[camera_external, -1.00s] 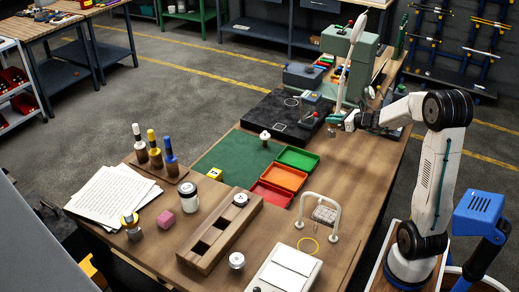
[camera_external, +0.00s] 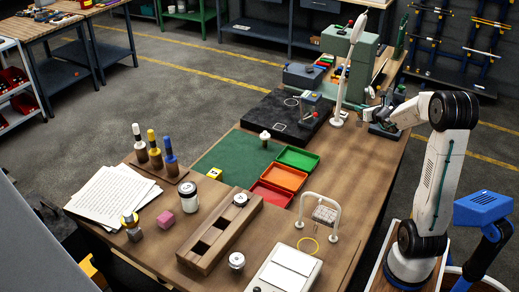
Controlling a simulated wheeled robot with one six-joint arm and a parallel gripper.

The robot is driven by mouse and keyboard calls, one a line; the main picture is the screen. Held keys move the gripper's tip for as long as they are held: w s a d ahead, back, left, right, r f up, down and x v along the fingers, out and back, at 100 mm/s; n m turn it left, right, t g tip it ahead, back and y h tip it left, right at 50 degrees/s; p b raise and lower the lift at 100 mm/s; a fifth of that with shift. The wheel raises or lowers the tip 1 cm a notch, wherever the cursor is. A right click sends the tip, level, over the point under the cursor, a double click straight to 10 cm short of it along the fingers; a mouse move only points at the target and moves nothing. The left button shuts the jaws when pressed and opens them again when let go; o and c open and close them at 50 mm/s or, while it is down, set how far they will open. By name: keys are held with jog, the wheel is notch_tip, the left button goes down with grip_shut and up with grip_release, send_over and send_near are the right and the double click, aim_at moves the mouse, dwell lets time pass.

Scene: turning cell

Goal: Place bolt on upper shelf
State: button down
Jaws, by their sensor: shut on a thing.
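My gripper (camera_external: 367,119) is at the right end of my arm's reach over the far right part of the wooden bench, just right of the white lamp's base. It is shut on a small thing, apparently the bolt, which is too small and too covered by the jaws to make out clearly. A dark and grey device behind the gripper overlaps it in the picture, so I cannot tell whether they touch. I cannot make out with certainty which surface is the upper shelf.
A white upright lamp (camera_external: 340,92) stands close left of the gripper. A green machine (camera_external: 354,45) stands behind. Red, orange and green trays (camera_external: 284,179), a white arch stand (camera_external: 336,215) and a wooden block with holes (camera_external: 222,235) are nearer. Bench at centre right is clear.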

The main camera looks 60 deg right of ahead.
jog(key=w+a+f+n+t+y, duration=0.3)
jog(key=w+a+n+y, duration=0.45)
jog(key=a, duration=0.65)
jog(key=shift+y, duration=0.55)
jog(key=shift+w+a+f, duration=0.1)
jog(key=shift+w+f, duration=0.05)
jog(key=shift+f, duration=1.1)
jog(key=shift+w+a+f, duration=0.1)
jog(key=shift+w+f, duration=0.05)
jog(key=shift+f, duration=1.15)
jog(key=shift+w+a+f, duration=0.1)
jog(key=shift+w+f, duration=0.05)
jog(key=shift+f, duration=1.1)
jog(key=shift+f, duration=0.1)
jog(key=c, duration=1.3)
grip_release()
jog(key=shift+c, duration=0.2)
